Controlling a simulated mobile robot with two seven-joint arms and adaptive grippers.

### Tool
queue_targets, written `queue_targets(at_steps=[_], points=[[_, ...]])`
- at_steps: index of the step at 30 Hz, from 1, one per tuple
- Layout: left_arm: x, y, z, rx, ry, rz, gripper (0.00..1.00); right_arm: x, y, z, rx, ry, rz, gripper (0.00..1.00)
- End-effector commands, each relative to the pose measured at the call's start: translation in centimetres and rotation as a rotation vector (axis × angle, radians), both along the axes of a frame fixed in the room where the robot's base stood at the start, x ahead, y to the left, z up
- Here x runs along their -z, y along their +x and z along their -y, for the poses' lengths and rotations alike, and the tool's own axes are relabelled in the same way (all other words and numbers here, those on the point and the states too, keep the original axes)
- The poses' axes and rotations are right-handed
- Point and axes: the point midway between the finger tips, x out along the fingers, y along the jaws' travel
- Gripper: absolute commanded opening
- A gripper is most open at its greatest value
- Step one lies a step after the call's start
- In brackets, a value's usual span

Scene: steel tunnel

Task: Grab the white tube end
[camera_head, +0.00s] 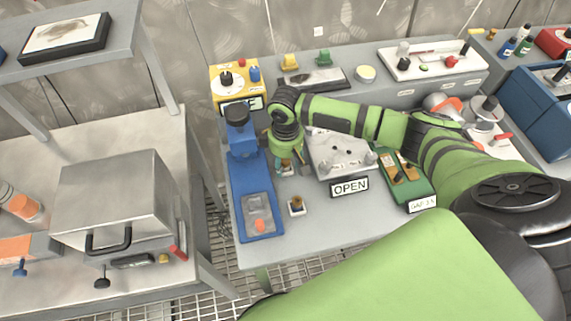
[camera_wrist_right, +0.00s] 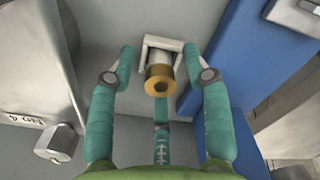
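My right gripper (camera_head: 286,166) points down over the grey bench beside the blue device. In the right wrist view its teal fingers (camera_wrist_right: 163,90) stand spread around a short tube piece with a white body (camera_wrist_right: 160,58) and a tan ring end (camera_wrist_right: 159,80). A white bracket (camera_wrist_right: 147,45) stands around it. I see gaps between the side fingers and the piece; the rear finger's contact cannot be told. In the head view the gripper mostly covers this piece. A similar small holder with a tan top (camera_head: 297,204) stands just in front of it. My left gripper is not in view.
The blue device (camera_head: 257,190) is close on the left of the gripper. A grey panel (camera_head: 341,152) with an OPEN sign (camera_head: 349,187) and a green board (camera_head: 404,178) lie to the right. A steel box (camera_head: 115,198) stands on the left table.

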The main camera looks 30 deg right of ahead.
Motion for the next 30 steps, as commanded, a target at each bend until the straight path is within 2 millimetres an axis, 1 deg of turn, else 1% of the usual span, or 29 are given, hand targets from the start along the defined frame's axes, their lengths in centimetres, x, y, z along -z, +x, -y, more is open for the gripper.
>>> queue_targets(at_steps=[1, 3, 4, 14, 19, 23, 27, 30], points=[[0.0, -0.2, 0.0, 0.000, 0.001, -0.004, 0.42, 0.0, 0.0, 0.0, 0.000, 0.000, 0.000, 0.26], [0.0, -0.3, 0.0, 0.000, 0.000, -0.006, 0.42, 0.0, 0.0, 0.0, 0.000, 0.000, 0.000, 0.04], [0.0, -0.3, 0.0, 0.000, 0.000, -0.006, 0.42, 0.0, 0.0, 0.0, 0.000, 0.000, 0.000, 0.02], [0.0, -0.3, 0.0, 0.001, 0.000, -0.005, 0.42, 0.0, 0.0, 0.0, 0.000, 0.000, 0.000, 0.02], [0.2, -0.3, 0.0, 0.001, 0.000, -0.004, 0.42, -0.6, 0.1, 0.0, 0.000, 0.001, 0.002, 0.02], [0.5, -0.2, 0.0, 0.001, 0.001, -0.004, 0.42, -1.9, 0.1, 0.0, 0.000, 0.002, 0.003, 0.02], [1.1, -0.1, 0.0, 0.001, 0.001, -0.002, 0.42, -4.3, 0.2, 0.0, -0.001, 0.002, 0.006, 0.02], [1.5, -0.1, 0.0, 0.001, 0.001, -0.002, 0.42, -5.2, -1.0, 2.2, 0.004, -0.003, 0.002, 0.02]])
